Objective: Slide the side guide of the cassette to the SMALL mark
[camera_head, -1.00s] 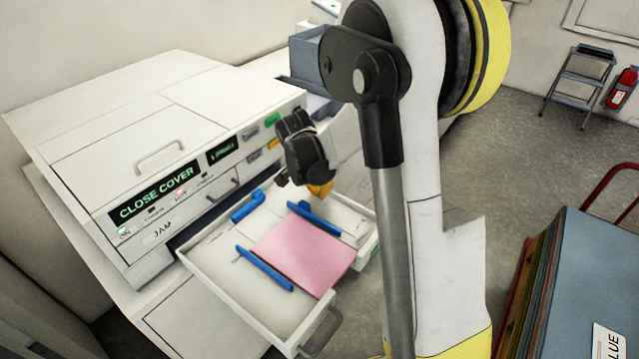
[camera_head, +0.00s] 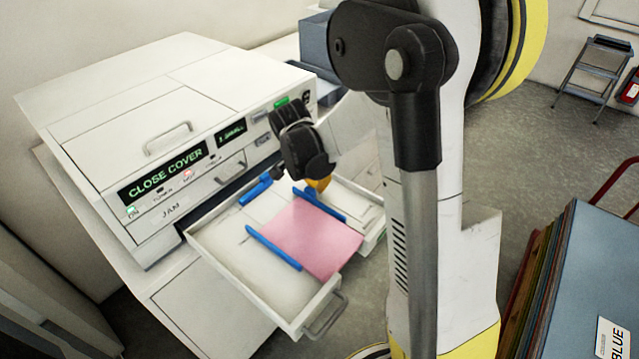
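The cassette (camera_head: 228,268) is a white open drawer pulled out of the machine. A pink paper stack (camera_head: 312,240) lies in it between two blue side guides, the left one (camera_head: 273,248) and the right one (camera_head: 320,204). A third blue piece, the rear guide (camera_head: 256,189), sits near the machine. My gripper (camera_head: 318,184), black with a yellow-orange tip, is low over the cassette's back end, close to the right guide's upper end. Contact and finger opening cannot be made out. The SMALL mark is not readable.
The white machine (camera_head: 165,110) behind the cassette shows "CLOSE COVER" above a "JAM" label. A stack of blue-topped sheets (camera_head: 585,270) stands at right, with a red rail beside it. A step stool (camera_head: 592,75) is at the far right. Grey floor is clear between.

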